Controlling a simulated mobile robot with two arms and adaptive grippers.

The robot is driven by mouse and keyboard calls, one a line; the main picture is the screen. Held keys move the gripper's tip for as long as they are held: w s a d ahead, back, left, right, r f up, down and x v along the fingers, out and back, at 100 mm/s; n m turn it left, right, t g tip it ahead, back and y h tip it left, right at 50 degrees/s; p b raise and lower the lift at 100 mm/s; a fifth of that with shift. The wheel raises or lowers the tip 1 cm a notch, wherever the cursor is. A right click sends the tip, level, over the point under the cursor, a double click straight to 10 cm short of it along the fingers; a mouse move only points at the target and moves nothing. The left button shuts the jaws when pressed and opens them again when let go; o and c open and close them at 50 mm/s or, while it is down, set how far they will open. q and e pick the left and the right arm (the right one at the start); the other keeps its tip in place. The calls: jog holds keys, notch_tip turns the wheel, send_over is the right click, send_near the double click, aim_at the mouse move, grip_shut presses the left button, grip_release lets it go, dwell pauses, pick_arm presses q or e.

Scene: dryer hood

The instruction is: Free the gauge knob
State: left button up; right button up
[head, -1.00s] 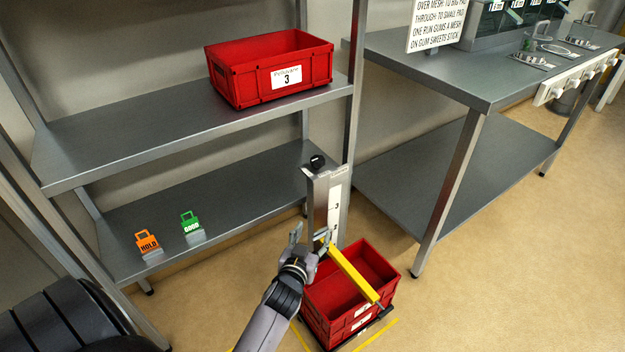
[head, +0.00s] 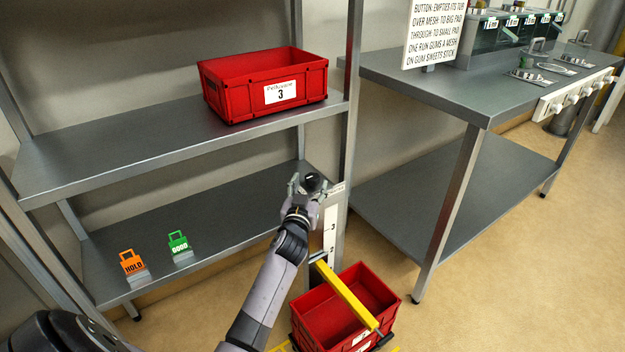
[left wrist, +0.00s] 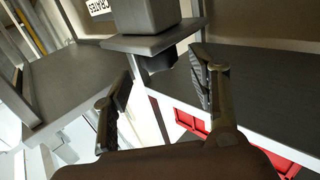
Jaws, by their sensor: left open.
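The black gauge knob (head: 312,182) sits on top of the grey gauge post (head: 331,225), which carries a white number scale. A yellow bar (head: 347,297) reaches from the post over the red crate below. My left gripper (head: 309,187) is at the post's top, its fingers open on either side of the knob. In the left wrist view the dark knob (left wrist: 158,63) shows beyond and between the open fingertips (left wrist: 165,92), against the post's top plate (left wrist: 150,43). Contact with the knob cannot be made out. My right gripper is not in view.
A red crate (head: 320,318) stands on the floor under the bar. Another red crate (head: 265,84) is on the upper shelf. Orange HOLD (head: 131,263) and green GOOD (head: 179,243) tags stand on the lower shelf. A steel table (head: 470,90) is at right.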

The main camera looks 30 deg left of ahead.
aim_at(311, 181)
pick_arm(q)
jog(key=shift+b+x, duration=0.35)
jog(key=shift+x, duration=1.9)
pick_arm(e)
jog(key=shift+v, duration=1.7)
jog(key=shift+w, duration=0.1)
pick_arm(q)
jog(key=c, duration=1.2)
jog(key=shift+f, duration=0.1)
